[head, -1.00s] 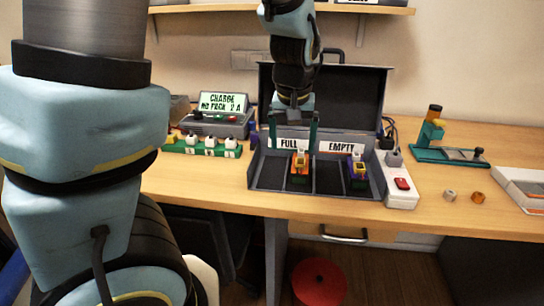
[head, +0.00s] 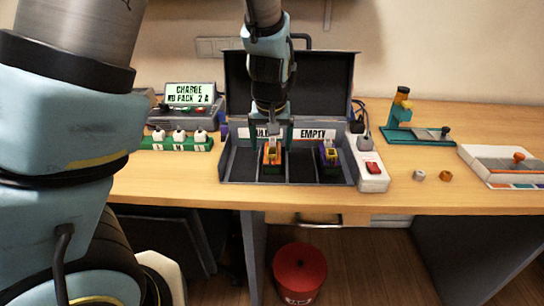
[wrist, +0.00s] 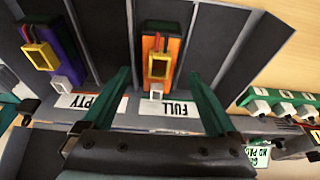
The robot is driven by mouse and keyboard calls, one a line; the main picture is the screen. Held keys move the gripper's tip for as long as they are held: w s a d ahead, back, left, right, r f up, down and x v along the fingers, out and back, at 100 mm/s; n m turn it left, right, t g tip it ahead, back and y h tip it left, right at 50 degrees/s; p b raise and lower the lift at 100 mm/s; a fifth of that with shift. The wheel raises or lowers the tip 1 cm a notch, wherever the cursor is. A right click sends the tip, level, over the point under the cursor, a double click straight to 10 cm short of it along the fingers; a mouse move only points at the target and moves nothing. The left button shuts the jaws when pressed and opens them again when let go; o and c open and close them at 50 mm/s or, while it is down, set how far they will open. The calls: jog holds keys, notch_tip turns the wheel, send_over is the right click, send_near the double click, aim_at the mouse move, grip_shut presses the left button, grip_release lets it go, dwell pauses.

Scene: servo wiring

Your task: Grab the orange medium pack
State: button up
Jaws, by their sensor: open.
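The orange pack (head: 272,155) stands in a compartment of the open case on the FULL side, with a yellow connector on its top. It also shows in the wrist view (wrist: 173,52), with red wires and a white plug beside it. My gripper (head: 270,146) is open above the case. Its two green fingers (wrist: 157,85) straddle the FULL label side of the orange pack's compartment in the wrist view, and no contact shows. A purple pack (head: 329,158) with a yellow connector stands in the EMPTY side; it shows at left in the wrist view (wrist: 58,52).
The case (head: 236,166) has dark dividers and a raised lid behind my gripper. A power strip (head: 371,170) with a red switch adjoins its right side. A charger (head: 185,119) and green plug row (head: 178,143) stand left. A teal stand (head: 405,127) is right.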

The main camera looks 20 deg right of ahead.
aim_at(272, 152)
jog(key=shift+x, duration=1.55)
jog(key=shift+s, duration=0.1)
grip_shut()
